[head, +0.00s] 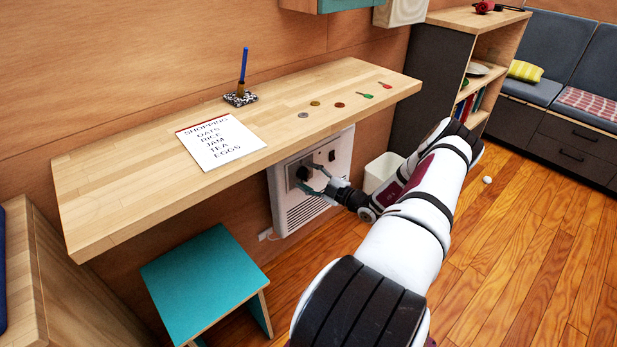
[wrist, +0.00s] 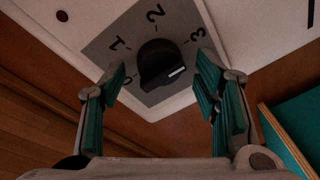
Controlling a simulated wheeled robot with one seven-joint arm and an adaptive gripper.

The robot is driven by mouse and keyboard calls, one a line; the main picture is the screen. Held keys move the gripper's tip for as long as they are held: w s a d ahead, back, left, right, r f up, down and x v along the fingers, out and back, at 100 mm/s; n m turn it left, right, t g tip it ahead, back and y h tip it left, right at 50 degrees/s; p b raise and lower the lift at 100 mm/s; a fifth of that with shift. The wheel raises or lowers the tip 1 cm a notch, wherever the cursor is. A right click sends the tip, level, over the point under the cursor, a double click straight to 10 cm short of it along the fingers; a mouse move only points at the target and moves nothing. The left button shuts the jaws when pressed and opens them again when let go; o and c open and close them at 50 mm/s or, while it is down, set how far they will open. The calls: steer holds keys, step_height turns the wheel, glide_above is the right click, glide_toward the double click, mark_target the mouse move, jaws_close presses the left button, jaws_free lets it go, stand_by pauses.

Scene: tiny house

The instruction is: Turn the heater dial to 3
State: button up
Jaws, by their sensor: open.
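The white heater (head: 300,214) is on the wall under the wooden desk. Its black dial (wrist: 158,62) sits on a grey plate (wrist: 100,48) marked 0, 1, 2 and 3. My gripper (wrist: 163,80) is open, with one teal-padded finger on each side of the dial. I see gaps between the pads and the dial. In the head view my gripper (head: 313,179) is in front of the dial and partly covers it.
The desk (head: 330,78) overhangs the heater and holds a shopping list (head: 220,143), a pen stand, coins and keys. A teal stool (head: 203,277) stands left of the heater. A white bin (head: 382,170) stands to its right.

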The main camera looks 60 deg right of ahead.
steer(key=s, duration=1.1)
steer(key=shift+s+a, duration=0.3)
steer(key=shift+s, duration=0.15)
